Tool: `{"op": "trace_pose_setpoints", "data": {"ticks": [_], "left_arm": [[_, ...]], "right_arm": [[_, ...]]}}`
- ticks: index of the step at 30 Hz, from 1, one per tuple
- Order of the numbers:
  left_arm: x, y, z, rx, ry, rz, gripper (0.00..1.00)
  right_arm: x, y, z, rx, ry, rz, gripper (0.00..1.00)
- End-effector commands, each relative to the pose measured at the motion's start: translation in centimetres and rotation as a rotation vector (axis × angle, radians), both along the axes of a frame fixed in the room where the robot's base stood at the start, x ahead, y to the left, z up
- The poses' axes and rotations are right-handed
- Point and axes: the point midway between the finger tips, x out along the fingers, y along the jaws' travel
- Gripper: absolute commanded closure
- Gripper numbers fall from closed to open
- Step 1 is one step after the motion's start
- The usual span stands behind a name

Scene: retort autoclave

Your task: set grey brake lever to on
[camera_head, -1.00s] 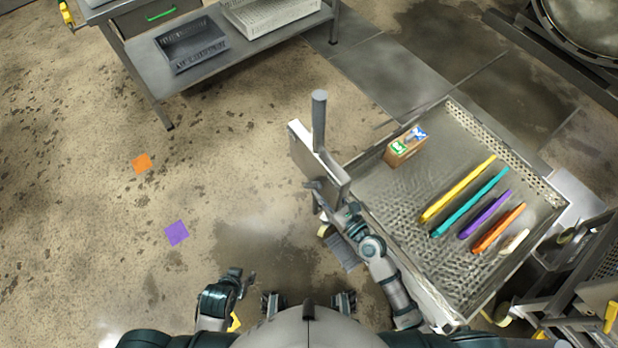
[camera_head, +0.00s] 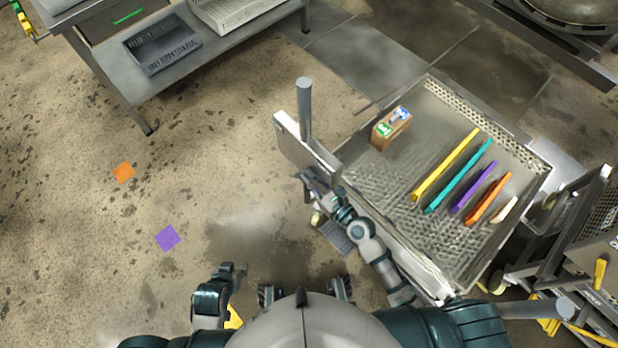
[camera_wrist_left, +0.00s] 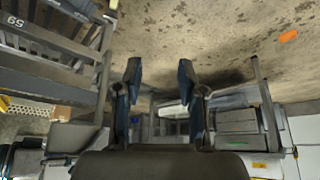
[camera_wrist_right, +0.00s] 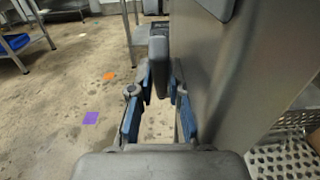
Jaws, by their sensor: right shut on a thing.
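The grey brake lever (camera_wrist_right: 160,62) is a short grey bar beside the flat metal end panel of the trolley, in the right wrist view. My right gripper (camera_wrist_right: 161,88) is shut on its near end, one finger on each side. In the head view my right gripper (camera_head: 312,184) is low against the trolley's end panel (camera_head: 308,150), and the lever is too small and covered there to make out its setting. My left gripper (camera_head: 242,271) is away from the trolley over the floor; in the left wrist view its fingers (camera_wrist_left: 160,75) stand apart, open and empty.
The trolley's tray (camera_head: 345,172) holds a small box (camera_head: 389,132) and several coloured bars. A grey upright post (camera_head: 304,108) rises at its end panel. A metal table (camera_head: 107,80) stands at the upper left. Another cart (camera_head: 590,230) is at right. The left floor is open.

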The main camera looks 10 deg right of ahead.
Motion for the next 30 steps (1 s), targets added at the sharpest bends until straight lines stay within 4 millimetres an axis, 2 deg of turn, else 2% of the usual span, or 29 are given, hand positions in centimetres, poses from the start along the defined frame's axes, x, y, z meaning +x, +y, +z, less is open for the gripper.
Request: {"op": "trace_pose_setpoints", "data": {"ticks": [1, 11, 21, 30], "left_arm": [[0.1, 0.2, 0.0, 0.005, 0.001, -0.001, 0.6], [-1.5, 0.9, -7.9, 0.04, 0.149, -0.001, 0.6], [-5.3, 1.7, -15.8, 0.067, 0.278, -0.002, 0.6], [-9.8, 2.4, -21.3, 0.078, 0.328, -0.009, 0.6]], "right_arm": [[-0.1, 0.5, 0.3, 0.0, 0.003, 0.009, 1.0], [0.2, 1.0, 1.3, -0.032, 0.046, 0.014, 1.0], [0.8, 1.0, 1.6, -0.07, 0.097, 0.008, 1.0], [1.3, 1.0, 1.8, -0.099, 0.135, 0.005, 1.0]]}}
